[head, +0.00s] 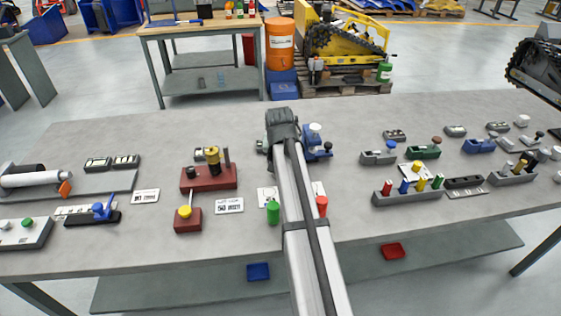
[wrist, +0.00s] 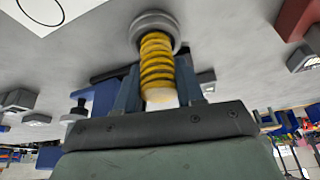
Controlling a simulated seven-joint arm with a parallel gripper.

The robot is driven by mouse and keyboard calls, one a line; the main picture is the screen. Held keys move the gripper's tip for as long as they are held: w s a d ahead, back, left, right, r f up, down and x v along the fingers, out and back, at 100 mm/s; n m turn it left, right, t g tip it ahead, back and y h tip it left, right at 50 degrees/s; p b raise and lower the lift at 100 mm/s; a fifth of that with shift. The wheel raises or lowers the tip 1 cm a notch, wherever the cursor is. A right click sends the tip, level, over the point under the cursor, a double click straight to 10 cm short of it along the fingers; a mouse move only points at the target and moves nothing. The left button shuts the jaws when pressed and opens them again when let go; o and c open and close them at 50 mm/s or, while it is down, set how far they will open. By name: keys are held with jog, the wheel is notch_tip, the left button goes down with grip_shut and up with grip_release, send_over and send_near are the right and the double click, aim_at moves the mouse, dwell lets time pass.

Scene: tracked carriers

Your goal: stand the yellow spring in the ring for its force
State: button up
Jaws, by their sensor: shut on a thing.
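The yellow spring (wrist: 157,65) is between the two fingers of my gripper (wrist: 159,84) in the wrist view. The gripper is shut on it. A round grey part (wrist: 154,28) is at the spring's far end, and a pale end shows near the gripper body. I cannot tell if the spring touches the table. A white card with a black ring outline (wrist: 40,12) is at the upper left of the wrist view, apart from the spring. In the head view my arm hides the spring and fingertips. White cards (head: 264,195) show partly beside my arm.
A green cylinder (head: 273,212) and a red cylinder (head: 321,206) stand on either side of my arm. A blue fixture (head: 318,146) is just right of my gripper. A dark red block with a brass part (head: 208,178) is to the left. Several small fixtures fill the right side.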

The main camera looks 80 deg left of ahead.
jog(key=r, duration=0.8)
jog(key=shift+w+d+r, duration=0.15)
jog(key=shift+d+r, duration=0.05)
jog(key=shift+r, duration=0.15)
jog(key=w+d, duration=0.7)
jog(key=w, duration=0.1)
jog(key=shift+w+f, duration=0.1)
jog(key=shift+f, duration=4.8)
jog(key=shift+f, duration=0.15)
jog(key=o, duration=1.2)
jog(key=shift+c, duration=0.2)
jog(key=v, duration=1.2)
